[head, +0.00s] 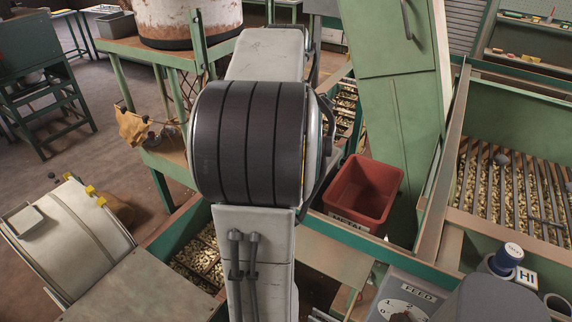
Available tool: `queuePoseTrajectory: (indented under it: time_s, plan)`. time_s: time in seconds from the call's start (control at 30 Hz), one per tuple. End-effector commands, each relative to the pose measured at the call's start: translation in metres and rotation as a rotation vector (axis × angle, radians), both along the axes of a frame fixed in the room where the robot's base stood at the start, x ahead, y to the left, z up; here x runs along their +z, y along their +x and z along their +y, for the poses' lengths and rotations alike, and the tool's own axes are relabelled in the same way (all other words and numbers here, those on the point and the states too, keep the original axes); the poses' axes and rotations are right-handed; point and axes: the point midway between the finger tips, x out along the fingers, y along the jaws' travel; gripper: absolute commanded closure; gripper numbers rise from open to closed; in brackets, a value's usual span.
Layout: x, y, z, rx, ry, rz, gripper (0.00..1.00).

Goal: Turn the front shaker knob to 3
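A grey panel (383,297) labelled FEED stands at the bottom edge, right of centre. It carries a pale numbered dial (393,309). A dark shape at the bottom edge of the dial may be its knob, but the frame cuts it off. I cannot read its setting, nor tell whether this is the front shaker knob. My gripper cannot be made out in this view. A large black ribbed joint with pale grey links, which looks like my arm, fills the middle and hides what lies behind it.
A red bin (363,190) labelled METAL stands right of the arm. Green-walled troughs with nuts lie beside it and at the right (500,185). A blue-topped part (508,256) and a HI sign (525,277) are at lower right. Open floor (105,150) shows at left.

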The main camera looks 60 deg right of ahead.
Motion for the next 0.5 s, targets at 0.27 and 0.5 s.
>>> queuePoseTrajectory:
  time_s: [0.27, 0.5]
  plan:
    - [0.0001, 0.0000, 0.0000, 0.000, 0.000, 0.000, 0.57]
    - [0.0001, -0.0001, -0.0001, 0.000, 0.000, 0.000, 0.78]
